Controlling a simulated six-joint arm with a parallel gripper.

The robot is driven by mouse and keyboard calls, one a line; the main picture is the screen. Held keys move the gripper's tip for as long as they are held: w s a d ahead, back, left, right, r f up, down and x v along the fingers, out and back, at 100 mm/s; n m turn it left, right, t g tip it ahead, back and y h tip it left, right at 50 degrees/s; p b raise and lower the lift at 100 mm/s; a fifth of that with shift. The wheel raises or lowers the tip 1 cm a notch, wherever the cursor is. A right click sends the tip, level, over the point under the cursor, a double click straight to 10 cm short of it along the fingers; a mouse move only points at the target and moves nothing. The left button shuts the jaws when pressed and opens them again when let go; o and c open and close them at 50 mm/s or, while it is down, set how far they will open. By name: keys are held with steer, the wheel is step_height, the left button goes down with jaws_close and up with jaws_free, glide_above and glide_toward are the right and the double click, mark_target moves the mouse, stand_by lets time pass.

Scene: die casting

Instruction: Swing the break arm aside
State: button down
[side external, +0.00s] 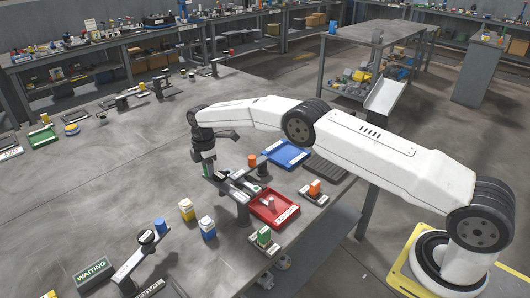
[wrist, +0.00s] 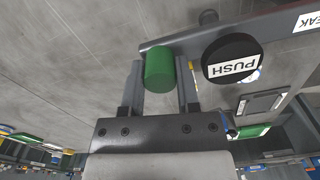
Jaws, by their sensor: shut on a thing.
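The break arm (wrist: 280,30) is a dark grey bar running across the top right of the wrist view, with part of a white label reading "EAK" at its right. A round black PUSH pad (wrist: 230,48) sits on it. A green cylindrical handle (wrist: 159,70) stands near the bar's left end. My gripper (wrist: 160,75) is shut on the green handle, with one finger on each side. In the side external view my gripper (side external: 207,172) points down over the bench, behind the red tray; the handle is hard to make out there.
A red tray (side external: 290,213), a blue tray (side external: 300,161) and a block with an orange part (side external: 314,187) lie right of my gripper. Another arm with a blue knob (side external: 160,226) is front left.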

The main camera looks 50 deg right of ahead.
steer(key=shift+a+r, duration=0.1)
steer(key=shift+a, duration=0.1)
steer(key=c, duration=0.6)
jaws_free()
steer(key=shift+d+r, duration=0.1)
steer(key=shift+r, duration=3.8)
